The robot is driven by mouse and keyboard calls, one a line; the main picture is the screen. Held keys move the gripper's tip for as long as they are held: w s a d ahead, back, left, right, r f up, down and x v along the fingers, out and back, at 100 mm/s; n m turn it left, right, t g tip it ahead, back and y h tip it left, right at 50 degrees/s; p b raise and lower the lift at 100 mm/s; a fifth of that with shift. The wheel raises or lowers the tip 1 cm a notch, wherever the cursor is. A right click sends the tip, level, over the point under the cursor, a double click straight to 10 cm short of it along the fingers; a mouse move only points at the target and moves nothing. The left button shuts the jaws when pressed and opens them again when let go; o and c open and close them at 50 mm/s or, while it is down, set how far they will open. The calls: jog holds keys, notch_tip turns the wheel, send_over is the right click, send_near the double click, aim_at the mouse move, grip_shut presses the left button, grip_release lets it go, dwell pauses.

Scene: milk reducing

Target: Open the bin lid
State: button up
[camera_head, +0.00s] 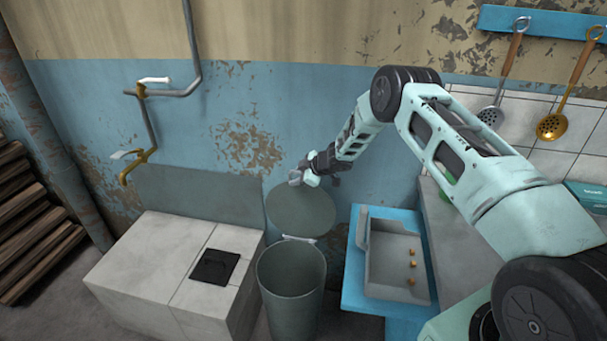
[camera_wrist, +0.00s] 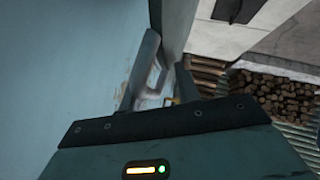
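The bin (camera_head: 291,300) is a grey-green cylinder on the floor, and its dark inside shows from above. Its round lid (camera_head: 302,213) stands raised at the back of the rim, near the blue wall. My gripper (camera_head: 297,178) is above the lid's upper edge, to the left end of my outstretched arm. In the wrist view my gripper's two fingers (camera_wrist: 162,82) are apart with nothing seen held between them. Whether a finger touches the lid is unclear.
A tiled block (camera_head: 150,265) with a dark square stands left of the bin. A blue table (camera_head: 362,308) with a grey tray (camera_head: 385,291) holding several small brown cubes stands to the right. Brass taps and pipes (camera_head: 145,155) run along the wall; stacked wood (camera_head: 30,220) is far left.

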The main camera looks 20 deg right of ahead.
jog(key=b+v, duration=0.1)
jog(key=v, duration=1.6)
jog(key=shift+d, duration=0.1)
jog(key=s+a+r+m+h, duration=0.2)
jog(key=a+r, duration=0.5)
jog(key=a, duration=0.3)
jog(key=s+a+r+m+g+h, duration=0.15)
jog(key=s+a+r, duration=0.25)
jog(key=s+a, duration=0.55)
jog(key=s+a+r+m+g, duration=0.1)
jog(key=s+a+g, duration=0.2)
jog(key=s, duration=1.3)
jog(key=s+a+r+g+h, duration=0.1)
jog(key=s+a+g, duration=0.2)
jog(key=s, duration=1.3)
jog(key=shift+s+a+r+m+g, duration=0.2)
jog(key=shift+s+a+m+g, duration=0.15)
jog(key=shift+g, duration=0.1)
